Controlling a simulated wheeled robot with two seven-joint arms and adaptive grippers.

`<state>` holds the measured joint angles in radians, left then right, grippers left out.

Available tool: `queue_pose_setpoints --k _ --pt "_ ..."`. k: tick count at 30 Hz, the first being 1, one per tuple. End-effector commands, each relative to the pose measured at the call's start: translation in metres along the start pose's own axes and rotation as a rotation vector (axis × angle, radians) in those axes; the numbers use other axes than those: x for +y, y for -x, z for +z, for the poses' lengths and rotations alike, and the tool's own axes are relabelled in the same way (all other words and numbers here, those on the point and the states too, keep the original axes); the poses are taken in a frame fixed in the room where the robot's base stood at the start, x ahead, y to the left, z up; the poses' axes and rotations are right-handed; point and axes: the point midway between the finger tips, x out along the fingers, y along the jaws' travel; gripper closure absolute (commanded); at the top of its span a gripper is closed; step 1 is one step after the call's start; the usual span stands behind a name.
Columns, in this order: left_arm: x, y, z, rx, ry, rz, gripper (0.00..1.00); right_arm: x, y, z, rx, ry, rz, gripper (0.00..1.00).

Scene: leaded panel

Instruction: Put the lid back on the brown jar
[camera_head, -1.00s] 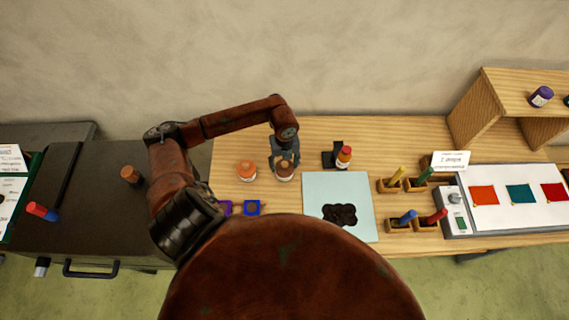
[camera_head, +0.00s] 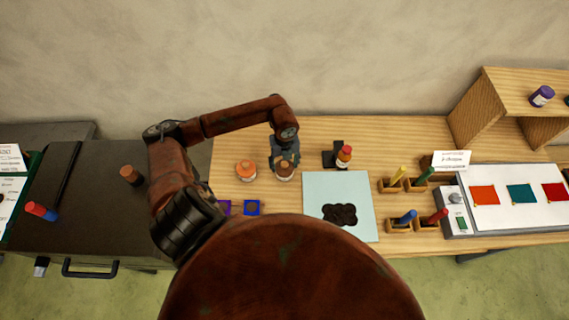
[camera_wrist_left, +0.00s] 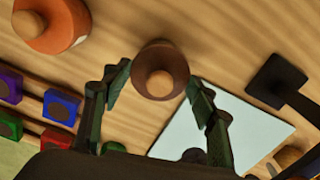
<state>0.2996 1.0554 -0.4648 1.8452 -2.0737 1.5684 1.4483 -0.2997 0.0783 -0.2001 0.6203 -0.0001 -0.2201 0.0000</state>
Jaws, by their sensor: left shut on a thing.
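The brown lid (camera_wrist_left: 160,68) with its paler knob is between the two fingers of my left gripper (camera_wrist_left: 158,90) in the left wrist view. The fingers are shut on it, one at each side. In the head view my left gripper (camera_head: 284,162) points down at the brown lid and jar (camera_head: 285,174), which line up on the wooden table. The lid covers the jar from above, so I cannot tell whether it rests on the rim or hangs just over it. My right gripper is not in view.
An orange-lidded jar (camera_head: 246,170) stands close on the left, also seen in the left wrist view (camera_wrist_left: 52,25). Blue (camera_head: 252,207) and purple squares lie in front.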

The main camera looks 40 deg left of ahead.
Motion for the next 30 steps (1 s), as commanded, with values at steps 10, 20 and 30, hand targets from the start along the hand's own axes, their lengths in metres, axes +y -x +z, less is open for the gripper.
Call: queue_pose_setpoints --k 10,20,30 --pt "-0.0001 0.0001 -0.0001 0.0 0.0 0.0 0.3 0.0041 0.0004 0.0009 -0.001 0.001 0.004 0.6" --pt "0.0 -0.0001 -0.0002 0.0 0.0 0.0 0.2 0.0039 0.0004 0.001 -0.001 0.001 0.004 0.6" --pt "0.0 0.0 -0.0002 0.0 0.0 0.0 0.09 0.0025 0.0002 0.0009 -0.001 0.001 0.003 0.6"
